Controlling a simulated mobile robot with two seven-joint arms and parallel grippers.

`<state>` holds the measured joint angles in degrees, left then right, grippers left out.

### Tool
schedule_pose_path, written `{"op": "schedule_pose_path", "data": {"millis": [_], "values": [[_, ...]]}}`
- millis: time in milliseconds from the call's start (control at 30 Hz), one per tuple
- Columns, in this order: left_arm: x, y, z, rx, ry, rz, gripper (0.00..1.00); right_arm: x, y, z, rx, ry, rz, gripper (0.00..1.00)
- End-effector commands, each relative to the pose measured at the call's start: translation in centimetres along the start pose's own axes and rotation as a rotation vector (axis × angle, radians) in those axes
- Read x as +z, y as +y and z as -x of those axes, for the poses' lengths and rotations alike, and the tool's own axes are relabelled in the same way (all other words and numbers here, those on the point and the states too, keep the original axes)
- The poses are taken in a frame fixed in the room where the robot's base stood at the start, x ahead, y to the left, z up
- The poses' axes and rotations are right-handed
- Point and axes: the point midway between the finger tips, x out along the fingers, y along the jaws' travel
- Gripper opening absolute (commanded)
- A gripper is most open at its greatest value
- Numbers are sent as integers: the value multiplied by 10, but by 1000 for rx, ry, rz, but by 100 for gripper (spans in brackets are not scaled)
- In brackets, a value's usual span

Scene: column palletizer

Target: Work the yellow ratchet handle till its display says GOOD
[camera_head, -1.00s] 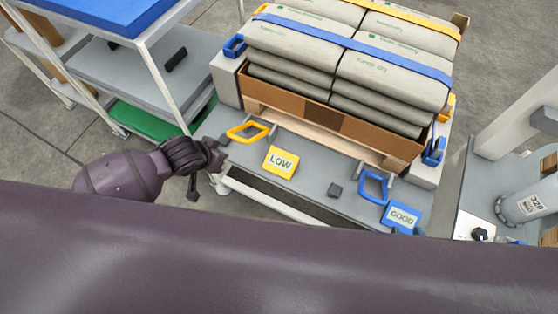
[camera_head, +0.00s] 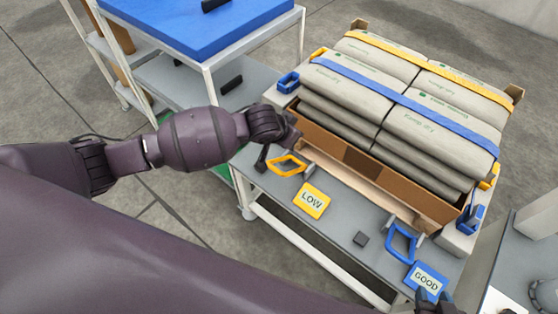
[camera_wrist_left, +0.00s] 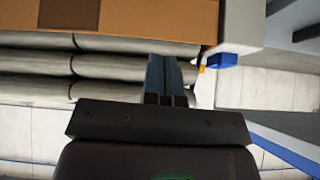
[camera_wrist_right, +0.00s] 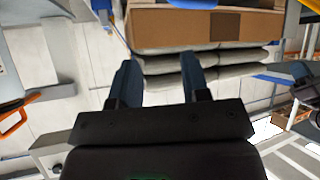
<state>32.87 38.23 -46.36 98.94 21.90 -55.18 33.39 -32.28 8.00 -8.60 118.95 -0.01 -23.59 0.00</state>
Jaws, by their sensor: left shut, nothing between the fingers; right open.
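The yellow ratchet handle (camera_head: 287,165) is a loop lying at the left end of the grey shelf in the head view. Its yellow display (camera_head: 311,200) reads LOW. My left gripper (camera_head: 262,158) is beside the handle, to its left; whether they touch I cannot tell. In the left wrist view its fingers (camera_wrist_left: 168,75) are shut and empty, with stacked bags behind. My right gripper (camera_head: 434,297) shows at the bottom right, by the blue display (camera_head: 426,281), which reads GOOD. In the right wrist view its fingers (camera_wrist_right: 160,78) are apart and empty.
A blue ratchet handle (camera_head: 402,243) lies right of the yellow one. Grey bags (camera_head: 420,130) in a cardboard tray (camera_head: 420,192) carry a yellow strap (camera_head: 440,62) and a blue strap (camera_head: 400,98). A blue-topped cart (camera_head: 200,32) stands left.

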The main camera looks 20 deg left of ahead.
Motion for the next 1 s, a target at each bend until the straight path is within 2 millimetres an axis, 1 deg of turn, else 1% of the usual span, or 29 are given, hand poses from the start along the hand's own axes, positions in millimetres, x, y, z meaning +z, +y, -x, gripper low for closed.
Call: {"op": "schedule_pose_path", "data": {"millis": [33,200,300,400,467,567,600,700,800,1000], "values": [[-20,0,0,-3,-6,-3,0,-2,0,2,1,2,-1,43],[-60,2,-6,-9,-99,-1,0,-2,2,7,4,-1,-2,43],[-77,2,-8,-17,-191,7,0,-3,3,9,6,-1,-1,43],[-85,-1,-10,-26,-323,21,0,-3,4,10,6,-1,1,43],[-79,-4,-11,-27,-415,36,0,-1,4,10,6,-5,2,43],[-56,-9,-14,-19,-566,64,0,3,5,9,6,-11,5,43],[-44,-11,-14,-14,-623,75,0,4,5,9,6,-12,6,43],[-26,-17,-11,0,-725,94,0,5,6,9,6,-13,9,43],[-21,-15,-6,17,-773,89,0,5,6,8,5,-12,10,43],[-19,-16,-4,18,-788,74,0,4,6,8,5,-8,10,43]]}}
